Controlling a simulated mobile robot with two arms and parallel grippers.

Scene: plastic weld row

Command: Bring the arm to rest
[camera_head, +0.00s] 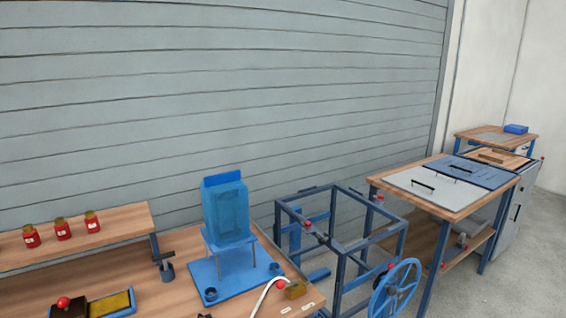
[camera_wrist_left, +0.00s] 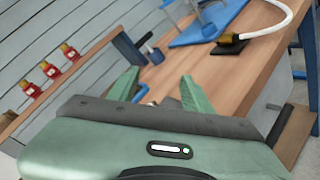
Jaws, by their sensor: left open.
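My left gripper (camera_wrist_left: 160,90) shows in the left wrist view with its two green fingers spread apart and nothing between them. It is above or in front of the wooden workbench (camera_wrist_left: 255,65), clear of the items on it. In the head view neither gripper shows. My right gripper is in neither view.
The workbench (camera_head: 160,262) carries a blue stand with a translucent blue container (camera_head: 226,210), a white hose (camera_head: 262,295) and a yellow tray (camera_head: 110,304). Red jars (camera_head: 62,229) line a raised shelf. A blue frame with a handwheel (camera_head: 395,288) and another table (camera_head: 450,205) stand right.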

